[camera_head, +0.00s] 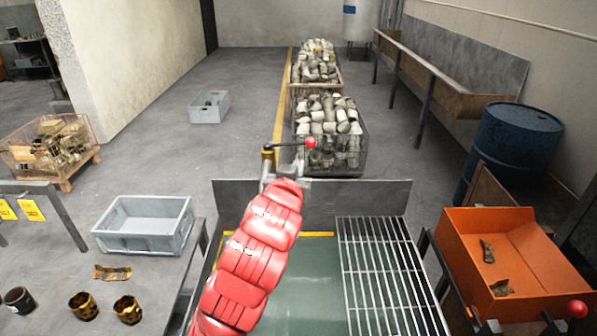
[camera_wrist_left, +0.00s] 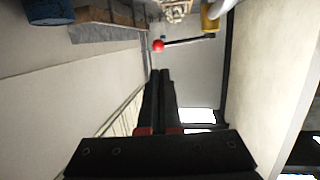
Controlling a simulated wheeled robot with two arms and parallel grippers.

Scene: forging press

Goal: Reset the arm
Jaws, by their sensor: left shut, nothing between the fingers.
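My left arm, in a red padded sleeve, reaches up from the bottom of the head view. In the left wrist view my left gripper (camera_wrist_left: 161,74) is shut, its two black fingers together with nothing between them. In the head view the sleeve largely hides the fingers. A black lever with a red ball knob (camera_head: 311,142) stands just beyond the arm's end, on a yellow and grey mount (camera_head: 268,158). The knob (camera_wrist_left: 158,45) also shows past the fingertips in the wrist view; whether they touch is unclear. My right gripper is not in view.
A metal grate (camera_head: 385,275) lies right of the arm, beside an orange bin (camera_head: 520,290) with a few metal parts. An empty grey crate (camera_head: 145,243) and several loose parts sit on the left table. Full bins (camera_head: 345,168) stand beyond the lever.

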